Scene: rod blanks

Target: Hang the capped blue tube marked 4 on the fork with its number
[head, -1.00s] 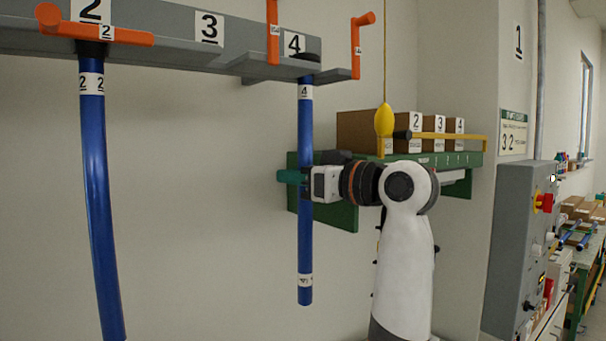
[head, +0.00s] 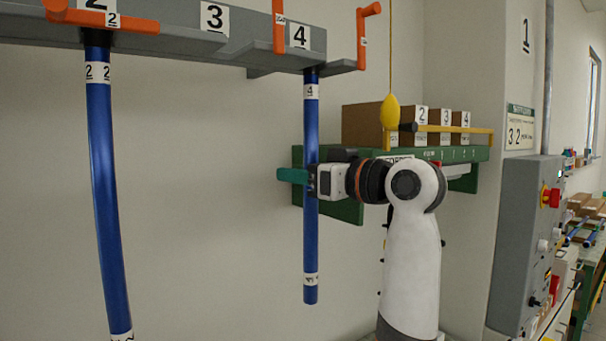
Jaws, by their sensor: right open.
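The blue tube marked 4 (head: 311,130) hangs upright, its top at the grey fork marked 4 (head: 290,60). A dark band shows at its top, just under the fork; its cap is not visible. It bears a white 4 label near the top and another label near the bottom. My right gripper (head: 311,181) is open around the middle of the tube, a teal finger showing on its left; contact cannot be told. My left gripper is out of view.
A blue tube marked 2 (head: 104,180) hangs at the left under an orange lever (head: 100,17). Orange levers flank the 4 plate (head: 279,25) (head: 363,35). Behind my right arm are a green shelf (head: 465,154) with boxes and a yellow hanging weight (head: 390,112).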

